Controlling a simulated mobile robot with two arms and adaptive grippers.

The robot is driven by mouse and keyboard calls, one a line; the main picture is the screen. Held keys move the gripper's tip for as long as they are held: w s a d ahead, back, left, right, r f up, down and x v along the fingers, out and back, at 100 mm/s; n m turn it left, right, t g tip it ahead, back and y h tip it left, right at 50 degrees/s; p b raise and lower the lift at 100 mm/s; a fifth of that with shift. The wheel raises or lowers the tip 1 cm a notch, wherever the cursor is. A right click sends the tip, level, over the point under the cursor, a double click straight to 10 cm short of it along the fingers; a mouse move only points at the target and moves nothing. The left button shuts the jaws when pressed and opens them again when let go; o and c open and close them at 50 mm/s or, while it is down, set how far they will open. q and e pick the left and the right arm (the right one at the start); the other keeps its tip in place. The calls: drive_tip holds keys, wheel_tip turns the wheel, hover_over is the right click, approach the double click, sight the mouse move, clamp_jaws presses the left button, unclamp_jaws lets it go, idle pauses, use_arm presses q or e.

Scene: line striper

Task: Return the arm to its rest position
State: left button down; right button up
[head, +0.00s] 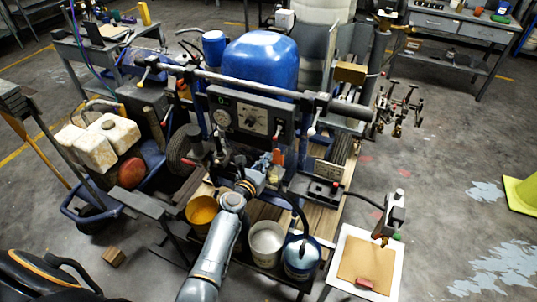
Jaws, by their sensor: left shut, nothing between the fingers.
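My left arm (214,255) comes up from the bottom of the head view, silver and jointed, and reaches over the front of the line striper (262,60). My left gripper (229,165) is small and dark among the machine's parts, below the gauge panel (250,118). It is shut with nothing held. Its fingertips are hard to make out against the dark parts, and I cannot tell whether they touch anything. My right gripper is not in view.
A yellow-filled bucket (203,209), a pale bucket (266,240) and a blue-rimmed bucket (301,256) stand close beside my arm. The handlebar (225,79) crosses above. A white tray (339,272) with a brown sheet lies at right. Open floor (440,225) lies beyond it.

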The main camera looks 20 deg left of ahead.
use_arm(q)
drive_tip(key=s+r+p, duration=0.1)
drive_tip(key=s+r, duration=0.2)
drive_tip(key=s+d+f+m+g+b, duration=0.2)
drive_tip(key=s+f+m, duration=0.4)
drive_tip(key=f, duration=0.5)
drive_tip(key=s+d+f+m+g+h+b, duration=0.1)
drive_tip(key=s+d+f+m+g+b, duration=0.15)
drive_tip(key=s+f+m, duration=0.65)
drive_tip(key=s+d+f+m+g+b, duration=0.1)
drive_tip(key=s+f+m+g+b, duration=0.15)
drive_tip(key=f, duration=1.15)
drive_tip(key=s+a+f+m+g+b, duration=0.1)
drive_tip(key=s+f+m+g, duration=0.1)
drive_tip(key=s+f+m, duration=0.5)
drive_tip(key=s+a+f+m+g+y+b, duration=0.1)
drive_tip(key=s+f+m, duration=0.5)
drive_tip(key=s, duration=1.1)
drive_tip(key=s+a+f+m+g+b, duration=0.2)
drive_tip(key=s+f+m+g, duration=0.3)
drive_tip(key=s, duration=0.8)
wheel_tip(320, 180, down, 4)
drive_tip(key=m+b, duration=0.1)
drive_tip(key=m, duration=0.1)
drive_tip(key=shift+a+f+m+y, duration=0.15)
drive_tip(key=shift+f+m+y, duration=0.05)
drive_tip(key=shift+m+y, duration=0.15)
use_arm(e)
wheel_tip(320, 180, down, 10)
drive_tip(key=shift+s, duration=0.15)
